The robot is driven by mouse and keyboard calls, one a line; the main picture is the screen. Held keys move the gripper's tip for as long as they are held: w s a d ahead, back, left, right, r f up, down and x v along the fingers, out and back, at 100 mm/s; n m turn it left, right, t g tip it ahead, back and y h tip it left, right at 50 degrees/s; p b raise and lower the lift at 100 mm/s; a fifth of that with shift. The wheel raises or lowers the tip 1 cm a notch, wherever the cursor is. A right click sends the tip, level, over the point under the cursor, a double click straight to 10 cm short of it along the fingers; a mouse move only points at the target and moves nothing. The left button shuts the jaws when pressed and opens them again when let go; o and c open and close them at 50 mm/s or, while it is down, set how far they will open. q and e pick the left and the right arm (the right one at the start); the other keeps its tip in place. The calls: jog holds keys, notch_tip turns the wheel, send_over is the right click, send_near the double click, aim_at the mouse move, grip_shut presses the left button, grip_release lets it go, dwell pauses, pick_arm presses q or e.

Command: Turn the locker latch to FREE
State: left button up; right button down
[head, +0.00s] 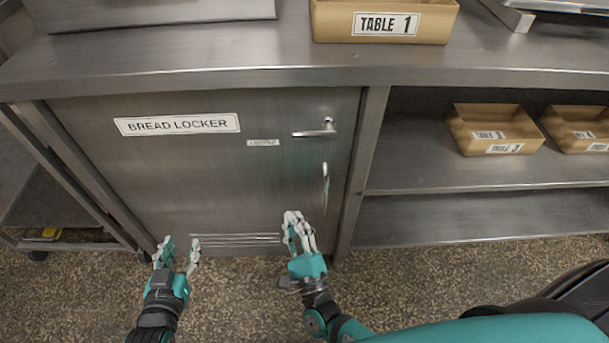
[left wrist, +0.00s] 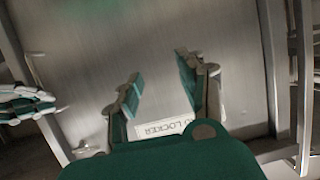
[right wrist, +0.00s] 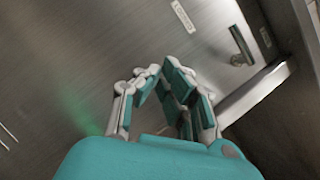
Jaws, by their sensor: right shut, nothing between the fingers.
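The locker latch (head: 316,132) is a metal lever on the upper right of the BREAD LOCKER door (head: 220,190). It lies level, with its pivot at the right end and its arm pointing left. The latch also shows at the upper right of the right wrist view (right wrist: 241,46). My right gripper (head: 292,220) is shut and empty, below the latch and apart from it. My left gripper (head: 180,241) is open and empty, low in front of the door's left side.
A vertical pull handle (head: 325,188) sits below the latch, close to my right gripper. The steel counter (head: 250,60) overhangs the door and carries a TABLE 1 box (head: 384,22). Open shelves (head: 420,175) with TABLE 3 (head: 494,130) and another box stand to the right.

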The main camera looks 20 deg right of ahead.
pick_arm(q)
notch_tip(320, 180, up, 9)
jog(key=s+t+b, duration=0.1)
jog(key=t+b, duration=0.1)
jog(key=b, duration=0.1)
jog(key=shift+s+r+t+h+b, duration=0.2)
jog(key=shift+s+t+h+b, duration=0.1)
jog(key=shift+t+b, duration=0.1)
pick_arm(e)
jog(key=r+m+h, duration=0.1)
jog(key=m+h, duration=0.1)
jog(key=m, duration=0.2)
jog(key=s+d+r+m+t+h, duration=0.1)
jog(key=r+m+h, duration=0.1)
jog(key=m, duration=0.2)
jog(key=d+r+m+h, duration=0.1)
jog(key=m+h, duration=0.2)
jog(key=m, duration=0.1)
jog(key=shift+s+d+r+t, duration=0.15)
jog(key=shift+s+d+t, duration=0.1)
jog(key=shift+s+t, duration=0.15)
